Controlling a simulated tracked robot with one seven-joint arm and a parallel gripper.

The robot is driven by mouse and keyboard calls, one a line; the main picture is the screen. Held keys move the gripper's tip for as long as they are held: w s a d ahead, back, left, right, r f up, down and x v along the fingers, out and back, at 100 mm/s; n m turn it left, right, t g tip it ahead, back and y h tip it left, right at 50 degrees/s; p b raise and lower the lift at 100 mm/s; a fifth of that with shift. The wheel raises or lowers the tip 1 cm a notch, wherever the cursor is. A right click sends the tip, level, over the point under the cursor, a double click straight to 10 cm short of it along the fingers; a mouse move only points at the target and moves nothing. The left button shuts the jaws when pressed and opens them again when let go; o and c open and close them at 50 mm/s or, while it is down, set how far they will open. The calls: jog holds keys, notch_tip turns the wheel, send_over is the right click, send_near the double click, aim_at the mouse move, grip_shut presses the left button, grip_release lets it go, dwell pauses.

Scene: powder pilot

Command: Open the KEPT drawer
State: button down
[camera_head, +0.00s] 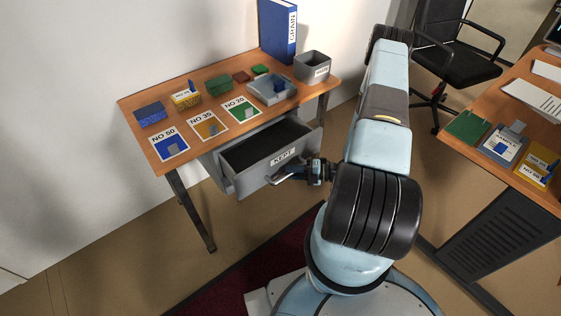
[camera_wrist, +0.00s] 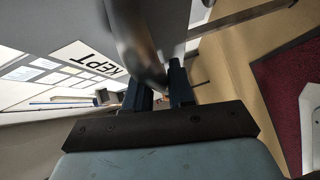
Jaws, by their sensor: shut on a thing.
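The grey KEPT drawer (camera_head: 262,172) is pulled out from under the wooden desk, and its dark interior shows, with nothing seen in it. Its white KEPT label (camera_head: 283,157) faces me and also shows in the wrist view (camera_wrist: 90,57). My gripper (camera_head: 292,173) is at the drawer's front, shut on the metal handle (camera_head: 281,178). In the wrist view my gripper's two dark fingers (camera_wrist: 165,88) are on either side of the handle bar (camera_wrist: 135,40), which fills the middle of the picture.
The wooden desk (camera_head: 160,112) carries NO 50, NO 35 and NO 20 cards, several small boxes, a grey tray (camera_head: 272,99), a grey bin (camera_head: 312,66) and a blue GRAIN binder (camera_head: 278,31). A second desk (camera_head: 537,128) and a black chair (camera_head: 450,50) stand right.

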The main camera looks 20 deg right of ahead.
jog(key=s+d, duration=0.3)
jog(key=s, duration=0.7)
jog(key=shift+s+d+f, duration=0.15)
jog(key=shift+s+f, duration=0.05)
jog(key=shift+s, duration=0.1)
jog(key=c, duration=1.1)
grip_release()
jog(key=shift+r, duration=0.1)
jog(key=v, duration=1.3)
jog(key=shift+d, duration=0.4)
